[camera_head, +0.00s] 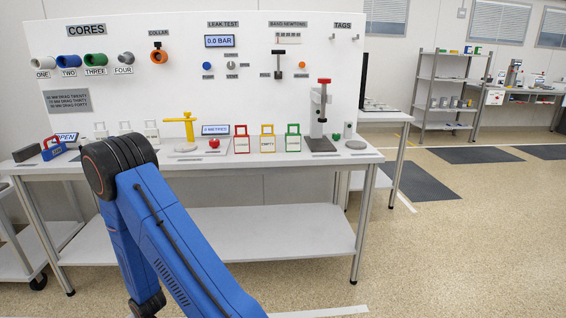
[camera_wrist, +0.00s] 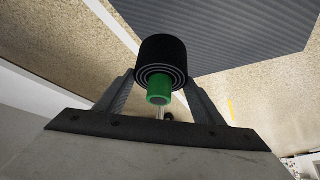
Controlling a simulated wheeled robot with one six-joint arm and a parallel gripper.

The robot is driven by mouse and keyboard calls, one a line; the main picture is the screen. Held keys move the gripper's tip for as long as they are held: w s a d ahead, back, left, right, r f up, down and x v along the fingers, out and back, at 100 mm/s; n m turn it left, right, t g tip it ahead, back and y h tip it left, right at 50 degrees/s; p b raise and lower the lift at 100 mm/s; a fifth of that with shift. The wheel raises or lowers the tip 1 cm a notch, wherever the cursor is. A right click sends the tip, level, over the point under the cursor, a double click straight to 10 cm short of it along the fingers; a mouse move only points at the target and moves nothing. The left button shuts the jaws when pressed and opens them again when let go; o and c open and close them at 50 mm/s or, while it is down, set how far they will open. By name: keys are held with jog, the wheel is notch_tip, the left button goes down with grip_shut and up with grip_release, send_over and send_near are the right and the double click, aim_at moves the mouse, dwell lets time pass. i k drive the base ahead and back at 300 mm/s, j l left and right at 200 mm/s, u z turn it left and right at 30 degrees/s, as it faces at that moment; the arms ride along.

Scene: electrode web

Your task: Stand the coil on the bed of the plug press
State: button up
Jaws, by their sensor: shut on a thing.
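My gripper (camera_wrist: 162,84) is shut on the coil (camera_wrist: 163,54), a black roll with pale rings on its end and a green core (camera_wrist: 159,90) sticking out towards the wrist camera. One finger is on each side of it. In the head view my blue arm hides or leaves out the gripper and the coil. A press with a red top (camera_head: 324,81) and a grey column stands at the right of the workbench, probably the plug press. Its dark flat bed (camera_head: 320,146) is bare.
Right of the press are a small green piece (camera_head: 336,137) and a grey disc (camera_head: 356,144). A white back panel (camera_head: 200,95) rises behind. Open floor lies to the right.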

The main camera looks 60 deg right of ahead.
aim_at(321, 145)
jog(key=k+z, duration=0.5)
jog(key=z, duration=0.25)
